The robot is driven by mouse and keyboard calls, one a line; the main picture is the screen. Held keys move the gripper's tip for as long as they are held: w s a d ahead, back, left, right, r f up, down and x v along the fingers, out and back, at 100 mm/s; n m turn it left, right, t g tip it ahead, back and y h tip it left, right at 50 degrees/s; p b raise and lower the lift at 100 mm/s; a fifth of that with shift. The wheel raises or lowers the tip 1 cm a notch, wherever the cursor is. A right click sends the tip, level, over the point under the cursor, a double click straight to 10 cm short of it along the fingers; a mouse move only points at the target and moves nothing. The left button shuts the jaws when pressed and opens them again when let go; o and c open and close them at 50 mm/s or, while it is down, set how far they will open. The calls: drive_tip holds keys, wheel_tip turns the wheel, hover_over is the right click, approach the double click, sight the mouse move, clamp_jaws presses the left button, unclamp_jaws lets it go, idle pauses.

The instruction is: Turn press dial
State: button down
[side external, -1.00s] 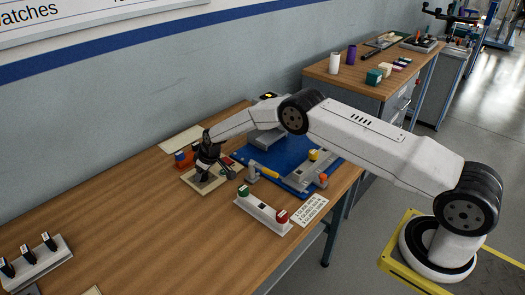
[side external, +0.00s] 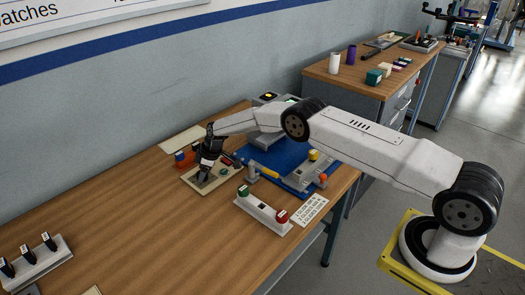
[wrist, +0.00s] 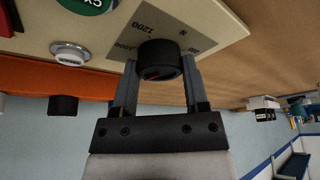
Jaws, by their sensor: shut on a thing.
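The press dial is a round black knob (wrist: 158,60) on a grey scale plate with printed numbers, among them 1200, in the wrist view. The plate sits on a cream panel (wrist: 215,18), which also shows on the bench in the side view (side external: 214,186). My gripper (wrist: 160,72) is shut on the knob, one finger on each side of it. In the side view my gripper (side external: 204,170) is low over the panel and tilted, and it hides the knob there. The knob's pointer mark cannot be read clearly.
A green button (wrist: 88,4) and a silver-rimmed button (wrist: 70,54) lie beside the dial. In the side view, a box with green (side external: 243,191) and red (side external: 282,216) buttons stands in front. A blue-based press fixture (side external: 285,158) is behind right. The bench's left middle is clear.

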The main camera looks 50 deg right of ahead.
drive_tip(key=shift+n+y, duration=0.3)
drive_tip(key=shift+n, duration=0.4)
drive_tip(key=shift+w+n+g, duration=0.2)
drive_tip(key=shift+n+g, duration=0.3)
drive_tip(key=shift+n, duration=0.7)
drive_tip(key=shift+s+r+n+y, duration=0.1)
drive_tip(key=shift+n+y, duration=0.2)
drive_tip(key=shift+c, duration=0.5)
unclamp_jaws()
